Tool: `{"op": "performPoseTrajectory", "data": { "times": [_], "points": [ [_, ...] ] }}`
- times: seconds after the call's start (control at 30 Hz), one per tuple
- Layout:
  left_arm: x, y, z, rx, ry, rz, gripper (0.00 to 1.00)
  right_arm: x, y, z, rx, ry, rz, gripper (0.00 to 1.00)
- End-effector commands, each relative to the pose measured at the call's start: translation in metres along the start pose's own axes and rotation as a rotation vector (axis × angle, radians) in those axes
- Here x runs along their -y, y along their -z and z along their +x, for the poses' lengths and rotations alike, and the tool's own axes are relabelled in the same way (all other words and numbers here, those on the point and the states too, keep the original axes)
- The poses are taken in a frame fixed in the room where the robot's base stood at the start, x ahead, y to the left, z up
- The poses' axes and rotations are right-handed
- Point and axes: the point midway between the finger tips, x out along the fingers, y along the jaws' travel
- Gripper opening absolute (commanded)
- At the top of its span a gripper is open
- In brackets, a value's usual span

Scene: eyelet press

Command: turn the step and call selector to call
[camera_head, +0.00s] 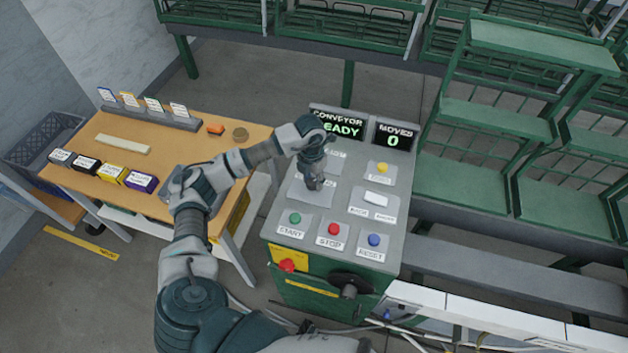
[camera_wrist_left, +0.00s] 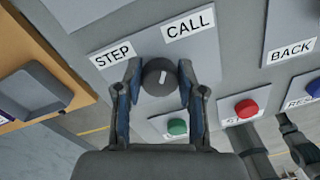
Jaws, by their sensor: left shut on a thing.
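The step and call selector is a round dark knob (camera_wrist_left: 160,78) with a white pointer mark, seen in the left wrist view. Its grey plate (camera_wrist_left: 136,40) carries a STEP label (camera_wrist_left: 112,54) to the upper left and a CALL label (camera_wrist_left: 188,24) to the upper right. The pointer points up in that view, leaning slightly right, closer to the CALL direction than to STEP. My left gripper (camera_wrist_left: 160,92) is shut on the knob, one finger on each side. In the head view my left gripper (camera_head: 315,183) is over the panel's left side and hides the knob.
The console has green (camera_head: 295,218), red (camera_head: 334,229) and blue (camera_head: 374,240) buttons near the gripper, and a white switch (camera_head: 376,198) to the right. Displays (camera_head: 338,124) reading READY and MOVES 0 stand behind. A wooden table (camera_head: 90,140) is at left.

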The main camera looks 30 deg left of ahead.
Motion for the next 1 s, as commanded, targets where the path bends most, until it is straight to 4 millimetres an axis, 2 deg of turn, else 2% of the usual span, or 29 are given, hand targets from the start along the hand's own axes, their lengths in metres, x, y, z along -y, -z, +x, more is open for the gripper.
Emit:
{"op": "performPoseTrajectory", "data": {
  "times": [0.67,0.7,0.77,0.8,1.0],
  "points": [
    [-0.0028,0.002,-0.0011,-0.008,-0.004,0.057,0.04,0.0034,0.0001,0.0026,0.0,0.004,0.0,0.4],
    [-0.0029,0.002,-0.0012,-0.008,-0.004,0.057,0.46,0.0033,0.0001,0.0026,0.0,0.004,0.0,0.4],
    [-0.0029,0.0017,-0.0012,-0.007,-0.004,0.056,0.61,0.0029,0.0003,0.0026,0.0,0.003,0.0,0.4],
    [-0.0028,0.0013,-0.0011,-0.006,-0.003,0.056,0.64,0.0024,0.0003,0.0026,-0.001,0.003,-0.001,0.4],
    [-0.0025,-0.001,0.0003,-0.006,-0.002,0.056,0.64,0.001,-0.0003,0.0027,0.0,0.001,-0.001,0.4]
  ]
}}
